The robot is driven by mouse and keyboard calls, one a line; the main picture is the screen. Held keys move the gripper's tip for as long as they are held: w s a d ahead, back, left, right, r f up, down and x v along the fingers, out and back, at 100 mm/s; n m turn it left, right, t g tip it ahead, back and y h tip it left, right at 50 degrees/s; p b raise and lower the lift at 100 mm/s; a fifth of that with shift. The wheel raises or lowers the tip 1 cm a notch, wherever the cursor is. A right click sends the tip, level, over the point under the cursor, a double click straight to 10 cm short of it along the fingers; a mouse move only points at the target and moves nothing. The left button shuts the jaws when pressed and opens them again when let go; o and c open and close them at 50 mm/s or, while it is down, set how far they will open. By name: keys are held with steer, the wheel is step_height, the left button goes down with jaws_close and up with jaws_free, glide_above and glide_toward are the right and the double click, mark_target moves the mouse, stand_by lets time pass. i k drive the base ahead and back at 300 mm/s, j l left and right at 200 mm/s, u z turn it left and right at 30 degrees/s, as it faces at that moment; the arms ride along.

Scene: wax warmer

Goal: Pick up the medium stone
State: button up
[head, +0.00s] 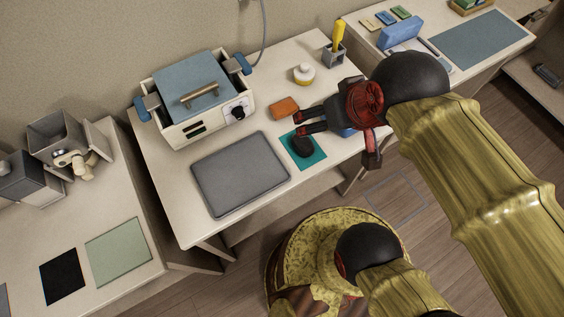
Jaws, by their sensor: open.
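A dark, rounded stone (302,147) sits on a small teal mat (313,161) near the table's front edge. It is the only stone I can make out, and its size class cannot be told from this view. My gripper (301,123) is open, with its dark fingers pointing left. In the picture its fingertips lie just above the stone, apart from it, and nothing shows between them. Their height over the table is hard to tell.
An orange block (284,107) lies close to my fingertips. A grey tray (241,174) is left of the mat. The wax warmer (196,98) stands behind. A white jar (304,74) and a grey holder (334,55) stand at the back right. A blue object (349,132) is partly hidden beneath my gripper.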

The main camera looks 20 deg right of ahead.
mark_target(304, 147)
steer(key=j+z, duration=0.1)
steer(key=z, duration=0.35)
steer(key=k+z, duration=0.15)
steer(key=z, duration=0.25)
steer(key=k+j+z, duration=0.1)
steer(key=z, duration=0.35)
steer(key=k+z, duration=0.1)
steer(key=z, duration=0.3)
steer(key=k, duration=0.5)
